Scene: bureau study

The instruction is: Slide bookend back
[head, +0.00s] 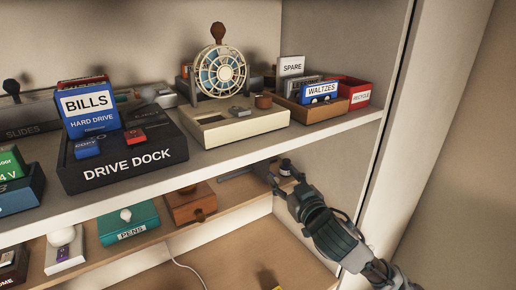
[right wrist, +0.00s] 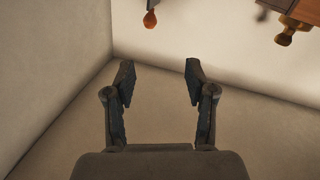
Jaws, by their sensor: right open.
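My right gripper (head: 274,176) reaches in from the lower right, under the upper shelf, over the right part of the lower shelf. In the right wrist view its two fingers (right wrist: 158,85) stand apart with nothing between them. A flat grey piece (head: 238,173) lies on the lower shelf just left of the fingertips; it may be the bookend, but the gripper and upper shelf hide part of it. I cannot tell whether the fingers touch it. My left gripper is not in view.
The upper shelf (head: 225,160) holds the drive dock (head: 120,160), a reel device (head: 235,125) and a wooden tray (head: 312,110).

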